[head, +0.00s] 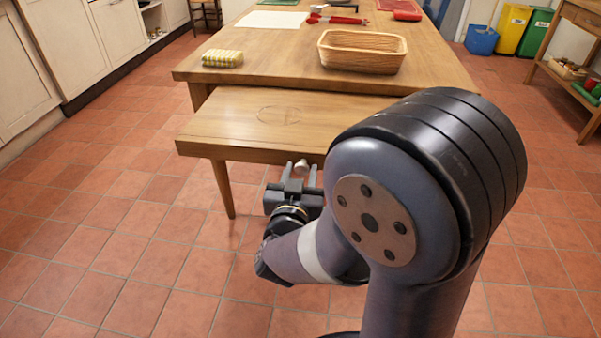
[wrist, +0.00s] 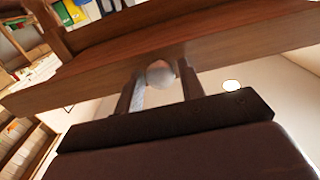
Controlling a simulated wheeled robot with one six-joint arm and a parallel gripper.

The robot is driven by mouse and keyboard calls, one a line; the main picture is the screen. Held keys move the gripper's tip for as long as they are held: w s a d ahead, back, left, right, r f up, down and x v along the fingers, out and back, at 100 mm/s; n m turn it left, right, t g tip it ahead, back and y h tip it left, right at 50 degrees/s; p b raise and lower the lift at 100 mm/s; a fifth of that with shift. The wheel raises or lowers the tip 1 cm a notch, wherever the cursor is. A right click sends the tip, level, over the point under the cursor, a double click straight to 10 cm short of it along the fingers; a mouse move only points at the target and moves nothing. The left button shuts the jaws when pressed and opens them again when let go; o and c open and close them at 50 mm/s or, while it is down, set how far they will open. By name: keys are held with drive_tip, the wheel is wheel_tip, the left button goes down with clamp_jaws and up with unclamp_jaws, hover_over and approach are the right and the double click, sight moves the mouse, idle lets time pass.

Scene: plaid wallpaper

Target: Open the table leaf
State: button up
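The wooden table (head: 287,47) has a lower wooden leaf (head: 230,122) at its near end. The leaf sits below the main top and sticks out toward me. A small pale round knob (head: 301,166) is on the leaf's front edge. In the wrist view the knob (wrist: 160,73) shows between my two fingers, under the wooden edge (wrist: 215,50). My gripper (head: 300,171) is open, with one finger on each side of the knob. Narrow gaps seem to show beside it. My arm hides the leaf's right part in the head view.
On the main top are a wicker basket (head: 362,52), a yellow checked sponge-like item (head: 222,58), a white sheet (head: 272,19) and red items (head: 335,19). Cabinets (head: 65,45) stand left, coloured bins (head: 511,30) at the back right. The tiled floor (head: 150,250) before the leaf is clear.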

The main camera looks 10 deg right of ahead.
drive_tip(key=shift+o, duration=1.2)
drive_tip(key=p+v, duration=0.2)
drive_tip(key=v, duration=0.8)
drive_tip(key=shift+s, duration=0.35)
drive_tip(key=shift+w, duration=0.15)
drive_tip(key=shift+b+x, duration=1)
drive_tip(key=shift+x, duration=4.3)
drive_tip(key=shift+a, duration=0.1)
